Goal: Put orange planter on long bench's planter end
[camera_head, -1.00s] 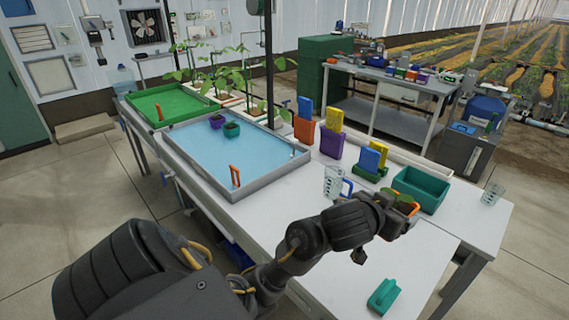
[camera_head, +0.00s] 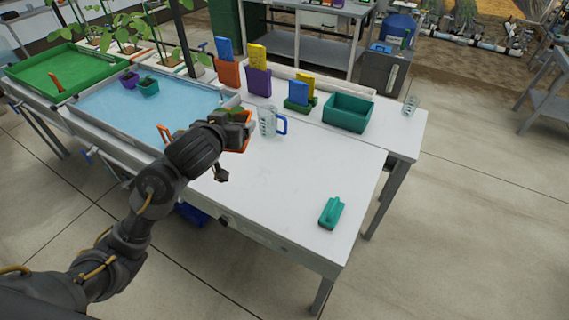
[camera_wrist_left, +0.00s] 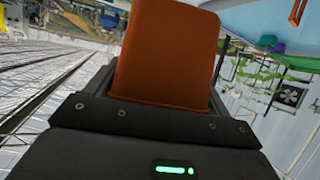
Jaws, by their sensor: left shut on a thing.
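The orange planter (camera_head: 247,137), with green leaves in it, is held in my left gripper (camera_head: 236,131) over the long bench (camera_head: 290,170), near the right edge of the blue tray. In the left wrist view the orange planter (camera_wrist_left: 167,52) fills the space between the jaws. My gripper hides part of the planter in the head view, and I cannot tell its exact height above the bench. My right gripper is not in view.
The blue tray (camera_head: 105,105) holds a purple planter (camera_head: 130,79) and a teal planter (camera_head: 148,87). A blue-handled jug (camera_head: 267,121) stands close right of my gripper. A teal bin (camera_head: 348,111) and a teal tool (camera_head: 331,212) are farther right. The bench's front middle is clear.

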